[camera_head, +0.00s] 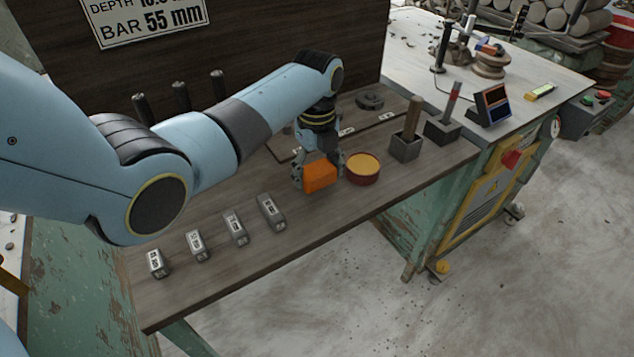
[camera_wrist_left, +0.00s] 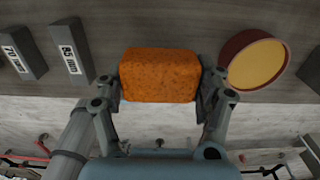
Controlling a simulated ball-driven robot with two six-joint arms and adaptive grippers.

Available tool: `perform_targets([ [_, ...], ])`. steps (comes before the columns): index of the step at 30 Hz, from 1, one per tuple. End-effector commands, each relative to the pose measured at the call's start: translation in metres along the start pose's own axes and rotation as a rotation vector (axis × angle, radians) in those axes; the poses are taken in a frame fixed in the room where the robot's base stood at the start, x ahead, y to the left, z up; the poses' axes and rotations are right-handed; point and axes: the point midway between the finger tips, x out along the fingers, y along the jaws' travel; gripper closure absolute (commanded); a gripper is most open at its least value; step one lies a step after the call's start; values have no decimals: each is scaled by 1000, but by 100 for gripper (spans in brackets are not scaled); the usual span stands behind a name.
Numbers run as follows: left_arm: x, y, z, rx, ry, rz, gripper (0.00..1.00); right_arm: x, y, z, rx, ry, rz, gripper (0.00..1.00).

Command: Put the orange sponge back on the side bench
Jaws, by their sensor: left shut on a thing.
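The orange sponge (camera_head: 320,176) is a small block at the end of my left arm in the head view, just left of a round dish. My left gripper (camera_head: 304,172) is shut on it, pointing down at the dark wooden bench (camera_head: 220,275). In the left wrist view, the sponge (camera_wrist_left: 158,75) sits between the two fingers of my left gripper (camera_wrist_left: 160,88). I cannot tell whether the sponge touches the bench top. My right gripper is in neither view.
A round red dish with a yellow inside (camera_head: 363,168) stands close to the sponge's right. Several labelled grey blocks (camera_head: 235,228) stand in a row to the left. Two dark holders (camera_head: 407,146) (camera_head: 442,130) with upright tools stand further right. A pale-topped bench (camera_head: 410,40) lies beyond.

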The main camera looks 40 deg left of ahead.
Motion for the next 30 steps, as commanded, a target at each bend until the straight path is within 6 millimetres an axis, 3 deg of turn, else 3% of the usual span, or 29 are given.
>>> perform_targets([
  [6,33,0,-1,0,2,2,65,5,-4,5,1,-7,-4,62],
  [19,41,0,-1,0,1,1,65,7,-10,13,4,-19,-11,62],
  [20,40,0,-1,0,0,1,26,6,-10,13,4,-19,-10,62],
  [25,40,0,-1,0,1,1,4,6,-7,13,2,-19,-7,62],
  [30,40,0,-1,0,1,1,4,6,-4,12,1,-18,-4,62],
])
